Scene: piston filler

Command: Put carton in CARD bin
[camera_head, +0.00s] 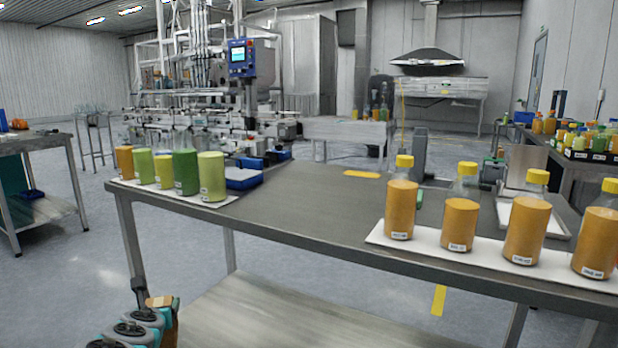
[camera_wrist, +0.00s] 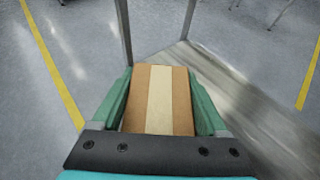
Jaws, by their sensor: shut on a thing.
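My gripper (camera_wrist: 158,85) is shut on the carton, with one green finger on each side of it. The carton (camera_wrist: 179,103) is brown cardboard with a paler stripe down its middle. In the head view, a small part of the carton (camera_head: 160,301) shows at the bottom left, beside my arm, in front of the table and below its top. No CARD bin can be made out in either view.
A grey-topped table (camera_head: 300,205) stands ahead. It bears several orange bottles (camera_head: 461,215) on a white tray at right and green and orange bottles (camera_head: 186,172) at left. Its pale lower shelf (camera_head: 270,310) is bare. Open floor lies at left.

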